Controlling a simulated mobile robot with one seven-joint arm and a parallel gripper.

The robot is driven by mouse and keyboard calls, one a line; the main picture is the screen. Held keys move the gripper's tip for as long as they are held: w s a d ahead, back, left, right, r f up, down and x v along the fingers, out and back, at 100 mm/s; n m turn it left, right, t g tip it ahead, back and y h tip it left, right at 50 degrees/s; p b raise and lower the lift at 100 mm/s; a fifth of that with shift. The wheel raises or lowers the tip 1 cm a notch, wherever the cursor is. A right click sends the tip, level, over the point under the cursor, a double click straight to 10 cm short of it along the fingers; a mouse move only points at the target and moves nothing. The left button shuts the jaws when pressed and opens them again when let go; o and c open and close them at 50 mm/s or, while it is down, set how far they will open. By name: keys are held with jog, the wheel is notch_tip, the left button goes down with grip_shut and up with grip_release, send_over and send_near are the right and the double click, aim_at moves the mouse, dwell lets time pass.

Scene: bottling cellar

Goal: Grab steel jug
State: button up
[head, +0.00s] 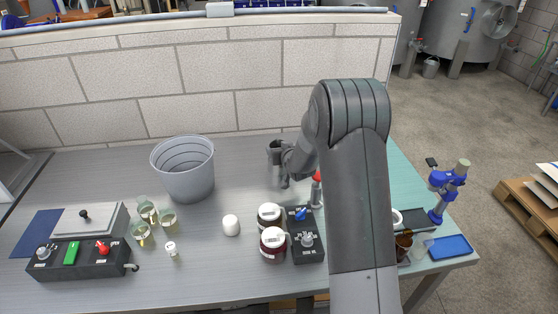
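No vessel with a clear jug handle or spout shows. A wide, grey, open-topped vessel (184,180) with rings on its inner wall stands upright at the back of the table, left of my gripper. I cannot tell whether it is the steel jug. My gripper (277,165) is above the back middle of the table, apart from this vessel and to its right. Its fingers are small and dark here, and I cannot tell whether they are open or hold anything. My arm hides part of the table on the right.
A white rounded object (231,225), several glass jars (168,220) and another control box (80,258) are left. A block wall (190,85) bounds the back.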

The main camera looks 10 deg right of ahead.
jog(key=c, duration=1.1)
jog(key=shift+r, duration=0.15)
jog(key=shift+r, duration=1)
jog(key=shift+s+d+r, duration=0.95)
jog(key=shift+d+r, duration=0.5)
jog(key=shift+d, duration=0.25)
jog(key=shift+s+d+r, duration=0.9)
jog(key=shift+d+r, duration=0.55)
jog(key=shift+d, duration=0.2)
jog(key=shift+s+d+r, duration=0.95)
jog(key=shift+d+r, duration=0.5)
jog(key=shift+d, duration=0.25)
